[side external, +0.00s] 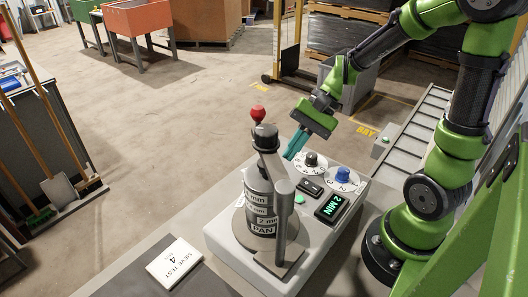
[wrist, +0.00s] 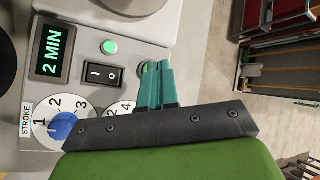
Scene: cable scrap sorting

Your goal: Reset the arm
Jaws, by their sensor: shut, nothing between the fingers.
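My gripper (side external: 290,155) has teal fingers, shut together with nothing between them. In the side external view it hangs above the far edge of a grey sieve shaker (side external: 222,238), near the black dial (side external: 311,159). In the wrist view the shut fingers (wrist: 158,66) point across the panel's edge, and my gripper body hides part of a numbered dial. My arm is bent, reaching in from the right. Whether the fingertips touch the machine cannot be told.
The shaker carries a sieve stack (side external: 258,188) with a red knob (side external: 258,113) on top. Its panel has a blue knob (side external: 342,174), a rocker switch (wrist: 102,75), a lit green button (wrist: 109,47) and a "2 MIN" display (wrist: 52,52). A sieve-test card (side external: 175,263) lies at front left.

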